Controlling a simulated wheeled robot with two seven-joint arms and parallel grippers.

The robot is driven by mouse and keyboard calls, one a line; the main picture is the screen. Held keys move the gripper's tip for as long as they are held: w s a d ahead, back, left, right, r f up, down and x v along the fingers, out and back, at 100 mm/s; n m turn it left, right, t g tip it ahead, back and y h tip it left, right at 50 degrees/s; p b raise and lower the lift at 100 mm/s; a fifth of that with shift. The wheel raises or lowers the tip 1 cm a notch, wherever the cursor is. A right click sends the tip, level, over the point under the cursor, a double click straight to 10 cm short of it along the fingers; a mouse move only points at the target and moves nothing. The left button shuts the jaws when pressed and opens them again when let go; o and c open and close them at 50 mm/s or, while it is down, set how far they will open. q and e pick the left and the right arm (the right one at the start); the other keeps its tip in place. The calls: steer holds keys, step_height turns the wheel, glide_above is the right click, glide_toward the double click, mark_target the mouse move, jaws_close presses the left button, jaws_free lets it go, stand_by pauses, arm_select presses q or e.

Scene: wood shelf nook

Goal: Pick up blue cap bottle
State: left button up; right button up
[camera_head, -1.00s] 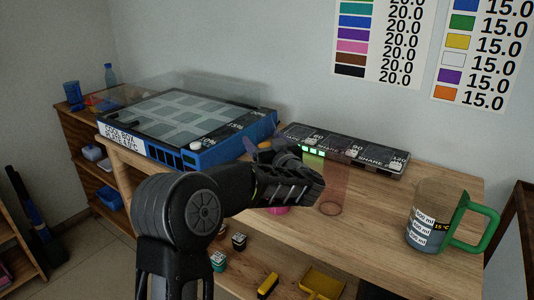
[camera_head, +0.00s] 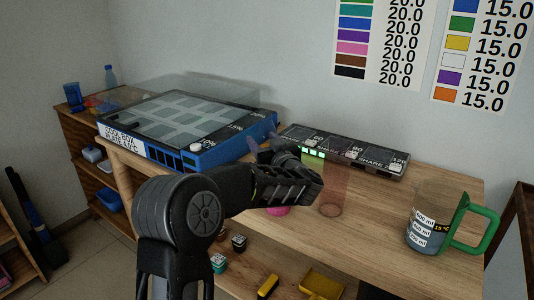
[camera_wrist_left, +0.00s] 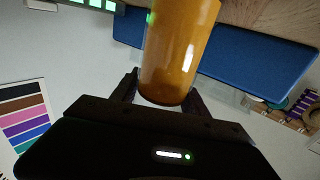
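My left gripper (camera_head: 264,143) is over the table between the cool box and the shaker unit, with its arm in front of it in the head view. In the left wrist view a translucent orange cylinder (camera_wrist_left: 178,50) stands between the gripper's two dark fingers (camera_wrist_left: 163,92). Whether the fingers press on it is not clear. No blue cap shows on it, and my arm hides it in the head view. A small blue bottle (camera_head: 110,76) stands on the far left shelf, its cap too small to make out. My right gripper is not in view.
The blue cool box (camera_head: 205,157) is left of the gripper, the shaker unit (camera_head: 365,155) behind right. A reddish transparent cylinder (camera_head: 332,188) stands close right. A green-handled jug (camera_head: 428,228) is at the right. Small bottles (camera_head: 238,243) sit on the lower shelf. Bare wood lies around (camera_head: 375,215).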

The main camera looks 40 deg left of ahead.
arm_select(q)
jaws_close()
stand_by(0.3)
steer(key=shift+r, duration=0.2)
step_height(320, 180, up, 10)
steer(key=p, duration=0.3)
stand_by(0.4)
steer(key=shift+f, duration=0.15)
stand_by(0.3)
